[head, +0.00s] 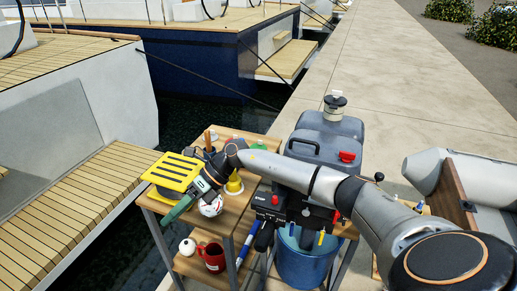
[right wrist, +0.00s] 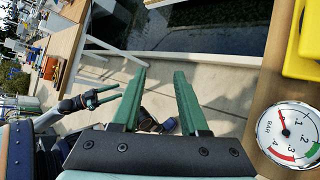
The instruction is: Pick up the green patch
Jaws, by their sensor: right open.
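A small green item (head: 258,146) lies at the back right of the wooden cart top, partly hidden behind my right arm; I cannot tell for sure that it is the green patch. My right gripper (head: 178,210) hangs over the cart's front left, left of and nearer than the green item. In the right wrist view my right gripper (right wrist: 160,100) has its green fingers apart with nothing between them. Another green-fingered gripper, my left one (right wrist: 102,96), shows small at the left of that view; its opening is unclear.
A red mug (head: 212,257) stands on the lower shelf. A grey tank (head: 325,140) and blue bucket (head: 302,265) stand right.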

